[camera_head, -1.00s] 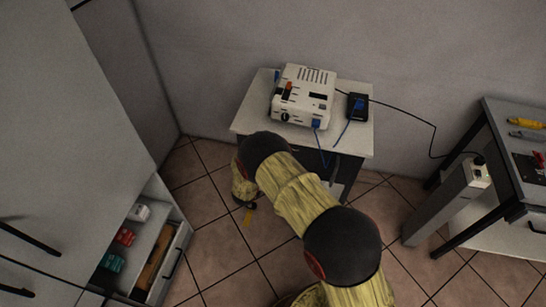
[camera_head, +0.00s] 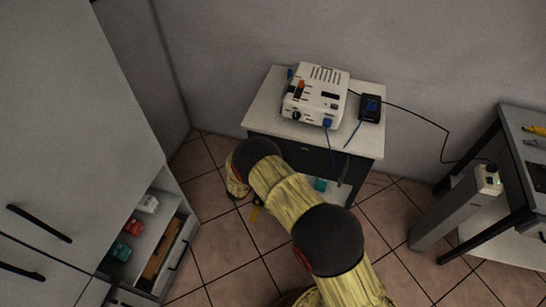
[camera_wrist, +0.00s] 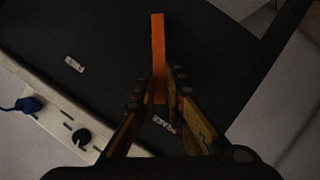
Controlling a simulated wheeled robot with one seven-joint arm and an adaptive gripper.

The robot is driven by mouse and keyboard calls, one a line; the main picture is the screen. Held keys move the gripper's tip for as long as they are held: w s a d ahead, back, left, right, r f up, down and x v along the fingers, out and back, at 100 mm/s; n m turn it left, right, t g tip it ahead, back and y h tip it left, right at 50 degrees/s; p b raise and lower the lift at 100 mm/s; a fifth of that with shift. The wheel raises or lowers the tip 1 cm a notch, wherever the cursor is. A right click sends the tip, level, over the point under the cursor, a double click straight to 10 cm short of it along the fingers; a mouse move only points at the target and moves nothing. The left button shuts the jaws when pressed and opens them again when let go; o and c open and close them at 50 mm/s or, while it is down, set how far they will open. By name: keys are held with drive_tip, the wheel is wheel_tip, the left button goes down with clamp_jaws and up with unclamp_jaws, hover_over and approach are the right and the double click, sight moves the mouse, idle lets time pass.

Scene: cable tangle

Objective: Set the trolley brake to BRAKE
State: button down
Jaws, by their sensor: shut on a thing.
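The trolley (camera_head: 258,116) stands against the back wall in the head view. Its dark side fills much of the wrist view (camera_wrist: 90,30). There, an orange brake lever (camera_wrist: 158,45) stands out between the fingers of my gripper (camera_wrist: 161,82), which is shut on it. A BRAKE label (camera_wrist: 164,123) shows just below the lever, between the fingers and partly hidden. A FREE label (camera_wrist: 74,64) lies apart to the left.
A white device (camera_head: 316,94) and a small dark box (camera_head: 370,108) stand on the trolley. A black cable (camera_head: 432,121) runs to a socket post (camera_head: 487,179) beside a bench on the right. An open drawer (camera_head: 176,252) juts from the left cabinet. Tiled floor lies between.

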drive_tip(key=shift+a, duration=0.1)
drive_tip(key=c, duration=2)
unclamp_jaws()
drive_tip(key=shift+o, duration=0.8)
drive_tip(key=v, duration=1.2)
